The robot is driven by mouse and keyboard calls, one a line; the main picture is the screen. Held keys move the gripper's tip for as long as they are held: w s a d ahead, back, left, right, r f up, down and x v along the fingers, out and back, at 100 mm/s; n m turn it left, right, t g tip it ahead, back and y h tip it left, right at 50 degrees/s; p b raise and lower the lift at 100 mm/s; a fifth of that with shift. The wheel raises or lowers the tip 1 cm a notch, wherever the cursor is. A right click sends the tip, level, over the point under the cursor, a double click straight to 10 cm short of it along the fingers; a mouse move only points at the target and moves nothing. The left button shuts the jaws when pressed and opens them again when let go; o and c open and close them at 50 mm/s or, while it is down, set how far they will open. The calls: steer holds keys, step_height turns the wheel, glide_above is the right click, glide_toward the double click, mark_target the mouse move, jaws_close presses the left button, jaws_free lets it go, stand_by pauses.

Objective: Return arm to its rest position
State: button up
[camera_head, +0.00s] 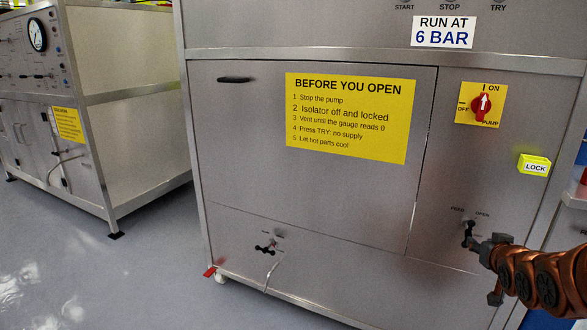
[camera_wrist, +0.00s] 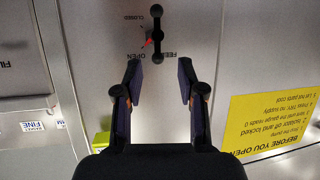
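My copper-and-dark arm enters the head view from the right, with my gripper (camera_head: 487,254) near the lower right of the steel cabinet front. In the wrist view, my gripper (camera_wrist: 160,72) is open, its two dark fingers apart with nothing between them. The black feed valve handle (camera_wrist: 157,34) lies just beyond the fingertips, apart from them in the picture. It has a small red pointer and labels for feed, open and closed. The feed valve handle also shows in the head view (camera_head: 468,234), close to my gripper, which hides part of its surroundings.
The cabinet carries a yellow warning sign (camera_head: 348,117), a red isolator knob (camera_head: 481,105) pointing to ON and a yellow lock box (camera_head: 534,165). A small black valve (camera_head: 266,248) sits low down. Another steel bench (camera_head: 140,150) stands left, with open floor (camera_head: 130,270) in front.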

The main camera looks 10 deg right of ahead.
steer(key=s+a+r+n+g+y+p, duration=0.1)
steer(key=s+a+r+g+p, duration=0.2)
steer(key=a+p, duration=0.35)
steer(key=s+a+r+g+y+p, duration=0.1)
steer(key=s+a+r+g+p, duration=0.1)
steer(key=a+r+p, duration=0.45)
steer(key=s+a+r+n+g+y+p, duration=0.1)
steer(key=s+a+g+p, duration=0.2)
steer(key=a, duration=0.6)
steer(key=s+a+r+n+g+y+p, duration=0.1)
steer(key=s+a+r+g+p, duration=0.2)
steer(key=s+a+r+p, duration=0.3)
steer(key=s+a+r+n+g+y+p, duration=0.1)
steer(key=s+a+r+n+g+p, duration=0.1)
steer(key=s+a+r+p, duration=0.4)
steer(key=s+a, duration=0.4)
steer(key=s, duration=0.5)
steer(key=shift+a+r+g+y+p, duration=0.2)
steer(key=shift+a+g+y+p, duration=0.15)
steer(key=shift+g+y+p, duration=0.05)
